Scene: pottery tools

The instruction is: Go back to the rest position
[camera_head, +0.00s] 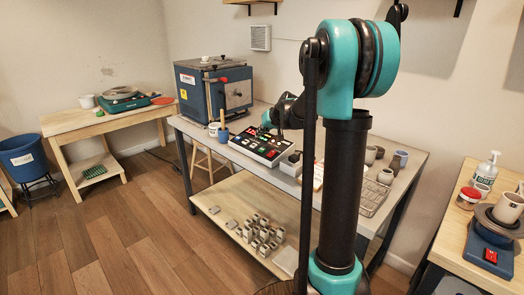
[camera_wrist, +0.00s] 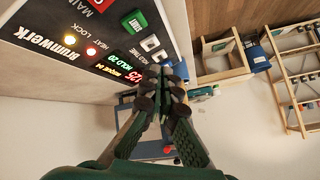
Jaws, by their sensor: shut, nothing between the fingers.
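My gripper (camera_wrist: 166,88) is shut and empty, with its dark fingertips together in the wrist view. It is close to a kiln control panel (camera_wrist: 90,35) with a lit display, a green START button (camera_wrist: 136,20), and yellow and red lights. Whether the fingertips touch the panel cannot be told. In the head view my gripper (camera_head: 268,124) is by the far side of the control box (camera_head: 250,147) on the middle table, and my arm reaches to it from the right. Part of the gripper is hidden behind the arm's own wrist.
A blue kiln (camera_head: 215,92) stands at the back left of the table (camera_head: 405,158). Several pots (camera_head: 386,176) and a wire rack (camera_head: 362,196) lie to the right. Grey blocks (camera_head: 262,232) fill part of the lower shelf.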

